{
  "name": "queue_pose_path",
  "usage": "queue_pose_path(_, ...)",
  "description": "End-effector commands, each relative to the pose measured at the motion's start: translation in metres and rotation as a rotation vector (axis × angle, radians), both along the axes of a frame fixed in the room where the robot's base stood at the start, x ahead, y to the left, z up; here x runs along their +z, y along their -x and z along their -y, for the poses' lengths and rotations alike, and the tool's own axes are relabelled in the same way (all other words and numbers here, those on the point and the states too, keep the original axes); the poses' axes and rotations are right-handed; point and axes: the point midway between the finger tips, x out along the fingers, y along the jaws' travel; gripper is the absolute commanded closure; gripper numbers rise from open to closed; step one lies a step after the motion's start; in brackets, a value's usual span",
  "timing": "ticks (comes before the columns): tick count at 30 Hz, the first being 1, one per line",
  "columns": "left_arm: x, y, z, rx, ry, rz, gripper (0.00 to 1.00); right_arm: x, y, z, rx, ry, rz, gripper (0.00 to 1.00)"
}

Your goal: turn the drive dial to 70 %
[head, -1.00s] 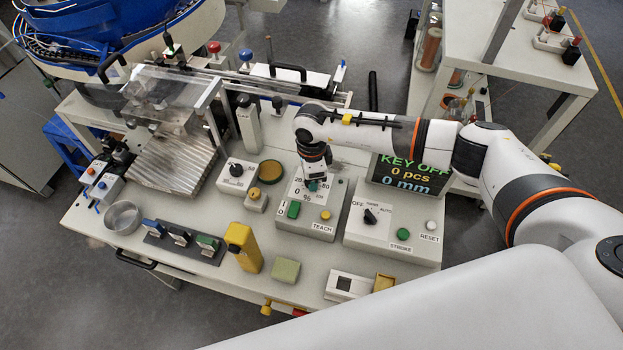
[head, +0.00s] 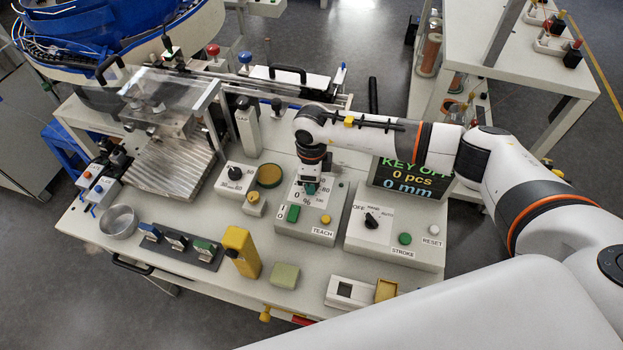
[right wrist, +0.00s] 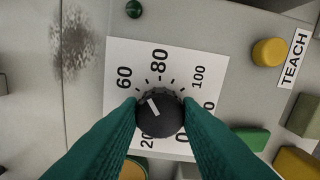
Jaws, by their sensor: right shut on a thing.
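The drive dial (right wrist: 158,118) is a round black knob with a white pointer line, on a white scale plate (right wrist: 215,63) in the right wrist view. The pointer line is directed up-left, between the 60 and 80 marks. My right gripper (head: 311,187) reaches down onto the dial box (head: 312,220) in the head view. Its two green fingers close on the knob from both sides in the right wrist view. The left finger covers the scale around 40. The head view hides most of the knob under the gripper. My left gripper is not in view.
A selector box (head: 397,228) with STROKE and RESET buttons stands right of the dial box. A smaller black knob (head: 235,173) and a round brown lid (head: 269,175) are to the left. The screen (head: 409,178) reads KEY OFF, 0 pcs, 0 mm.

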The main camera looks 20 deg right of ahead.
Motion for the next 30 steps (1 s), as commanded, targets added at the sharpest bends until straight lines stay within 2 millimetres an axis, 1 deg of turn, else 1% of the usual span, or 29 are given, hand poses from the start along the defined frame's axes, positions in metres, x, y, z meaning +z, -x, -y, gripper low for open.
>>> queue_pose_path(2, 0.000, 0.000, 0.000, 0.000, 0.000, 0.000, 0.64, 0.001, -0.001, 0.001, -0.001, 0.001, 0.003, 0.92)
queue_pose_path(3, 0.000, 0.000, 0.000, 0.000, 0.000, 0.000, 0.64, 0.001, -0.001, 0.001, -0.001, 0.001, 0.003, 0.68)
queue_pose_path(5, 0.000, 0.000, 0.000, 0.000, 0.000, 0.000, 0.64, 0.001, -0.001, 0.001, 0.000, 0.001, 0.003, 0.58)
queue_pose_path(6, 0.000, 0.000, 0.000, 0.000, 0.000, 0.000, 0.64, 0.001, -0.001, 0.001, 0.000, 0.001, 0.002, 0.52)
queue_pose_path(7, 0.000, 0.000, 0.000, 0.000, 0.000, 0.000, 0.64, 0.001, -0.001, 0.001, 0.000, 0.001, 0.002, 0.48)
queue_pose_path(15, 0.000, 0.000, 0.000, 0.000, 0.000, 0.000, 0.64, 0.001, -0.001, 0.000, 0.001, 0.000, 0.001, 0.48)
queue_pose_path(19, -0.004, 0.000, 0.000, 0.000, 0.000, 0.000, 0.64, 0.008, -0.001, 0.000, 0.001, -0.001, 0.004, 0.48)
queue_pose_path(23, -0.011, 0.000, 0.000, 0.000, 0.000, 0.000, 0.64, 0.029, -0.002, 0.001, 0.002, -0.001, 0.006, 0.48)
queue_pose_path(30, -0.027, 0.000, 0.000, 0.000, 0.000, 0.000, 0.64, 0.081, -0.002, 0.000, 0.001, -0.001, 0.006, 0.48)
